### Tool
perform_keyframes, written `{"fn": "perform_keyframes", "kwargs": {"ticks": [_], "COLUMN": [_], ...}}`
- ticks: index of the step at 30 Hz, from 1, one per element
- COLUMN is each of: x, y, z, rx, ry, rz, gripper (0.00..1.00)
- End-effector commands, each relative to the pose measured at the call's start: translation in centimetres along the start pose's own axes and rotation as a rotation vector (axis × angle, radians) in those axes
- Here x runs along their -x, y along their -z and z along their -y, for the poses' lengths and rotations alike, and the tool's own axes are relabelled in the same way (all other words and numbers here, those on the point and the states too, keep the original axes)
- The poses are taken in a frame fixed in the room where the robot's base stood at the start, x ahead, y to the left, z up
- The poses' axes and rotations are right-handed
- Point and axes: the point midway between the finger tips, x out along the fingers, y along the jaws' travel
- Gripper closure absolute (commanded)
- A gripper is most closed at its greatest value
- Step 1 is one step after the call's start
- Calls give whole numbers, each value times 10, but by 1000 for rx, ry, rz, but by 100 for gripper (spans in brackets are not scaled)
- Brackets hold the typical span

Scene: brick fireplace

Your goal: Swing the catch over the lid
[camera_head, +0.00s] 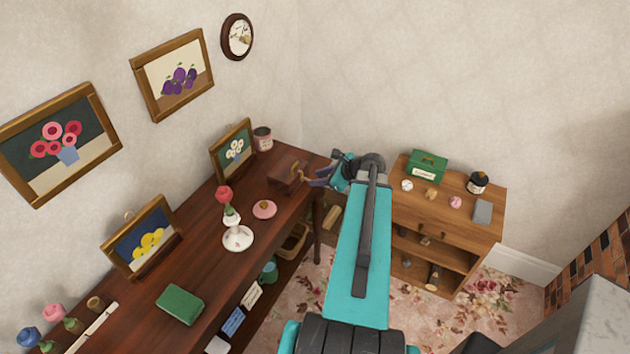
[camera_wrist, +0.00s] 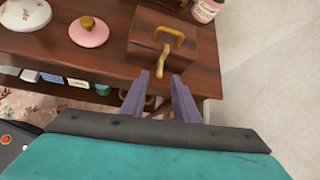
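A brown wooden box (camera_head: 285,178) stands at the far right end of the dark wooden table (camera_head: 210,245). In the wrist view the box (camera_wrist: 148,34) has a flat lid with a brass handle (camera_wrist: 168,37) on top. A brass catch (camera_wrist: 161,61) shows at the front edge of the lid and points down toward my gripper. My gripper (camera_head: 314,178) is at the near side of the box. In the wrist view its two purple fingers (camera_wrist: 160,82) are spread apart with a gap between them, just short of the catch. Nothing shows between the fingertips. Whether a finger touches the catch is unclear.
A pink round lid (camera_head: 264,209) and a white vase with a red flower (camera_head: 237,236) stand left of the box. A labelled jar (camera_head: 263,138) and a framed picture (camera_head: 233,149) stand behind. A wooden cabinet (camera_head: 462,230) with small items is at the right.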

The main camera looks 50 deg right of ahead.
Motion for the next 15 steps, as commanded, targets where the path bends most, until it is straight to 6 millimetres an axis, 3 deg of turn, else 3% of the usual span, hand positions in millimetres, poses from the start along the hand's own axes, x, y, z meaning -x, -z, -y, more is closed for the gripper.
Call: {"fn": "perform_keyframes", "kwargs": {"ticks": [15], "x": [66], "y": [1], "z": [0], "rx": [0], "ry": [3], "rz": [0], "gripper": [72]}}
